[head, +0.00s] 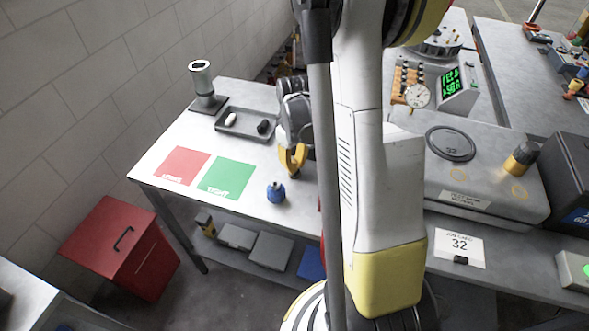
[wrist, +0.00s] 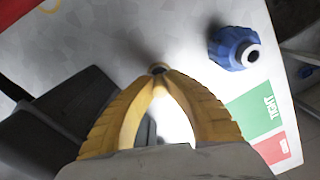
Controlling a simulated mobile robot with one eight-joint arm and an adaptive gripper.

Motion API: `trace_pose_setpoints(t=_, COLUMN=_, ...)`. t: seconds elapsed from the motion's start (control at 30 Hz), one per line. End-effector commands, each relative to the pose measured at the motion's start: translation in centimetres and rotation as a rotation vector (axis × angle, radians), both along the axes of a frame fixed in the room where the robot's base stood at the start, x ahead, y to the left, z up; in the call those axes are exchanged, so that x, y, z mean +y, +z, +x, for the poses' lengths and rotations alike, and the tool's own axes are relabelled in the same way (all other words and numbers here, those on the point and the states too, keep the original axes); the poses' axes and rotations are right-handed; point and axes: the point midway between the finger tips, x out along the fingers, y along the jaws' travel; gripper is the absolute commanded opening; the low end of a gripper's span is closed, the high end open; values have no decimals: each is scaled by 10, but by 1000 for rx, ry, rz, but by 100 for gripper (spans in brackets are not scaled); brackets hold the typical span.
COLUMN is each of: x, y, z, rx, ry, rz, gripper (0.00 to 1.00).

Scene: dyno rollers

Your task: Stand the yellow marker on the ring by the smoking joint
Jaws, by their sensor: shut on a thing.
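My gripper (head: 292,160) has yellow fingers, low over the left bench beyond the blue knob-like piece. In the wrist view my gripper (wrist: 158,74) is shut on a small round-ended thing (wrist: 158,68), mostly hidden between the fingertips. I cannot tell from its visible end whether it is the yellow marker. A dark-capped fitting with an amber band (head: 522,157) stands on the grey test bench at right. I cannot make out clear smoke.
The blue piece (head: 276,192) stands near my gripper; the wrist view shows it too (wrist: 235,47). Red (head: 182,165) and green (head: 228,178) cards lie left. A tray (head: 226,129) and grey post (head: 200,78) stand behind.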

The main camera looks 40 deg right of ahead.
Motion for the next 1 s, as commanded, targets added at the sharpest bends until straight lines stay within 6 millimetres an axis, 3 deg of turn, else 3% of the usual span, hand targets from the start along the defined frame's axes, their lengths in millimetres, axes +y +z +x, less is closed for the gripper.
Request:
trace_pose_setpoints(t=0.03, x=0, y=-8, z=0, rx=0, ry=0, rz=0, gripper=0)
trace_pose_setpoints(t=0.4, x=0, y=-11, z=-1, rx=0, ry=0, rz=0, gripper=0)
trace_pose_setpoints(t=0.43, x=0, y=-10, z=-1, rx=0, ry=0, rz=0, gripper=20)
trace_pose_setpoints(t=0.47, x=0, y=-10, z=-1, rx=0, ry=0, rz=0, gripper=30)
trace_pose_setpoints(t=0.5, x=0, y=-9, z=-1, rx=0, ry=0, rz=0, gripper=33)
trace_pose_setpoints(t=0.83, x=0, y=-6, z=-1, rx=0, ry=0, rz=0, gripper=33)
trace_pose_setpoints(t=1.0, x=0, y=20, z=-1, rx=0, ry=0, rz=0, gripper=33)
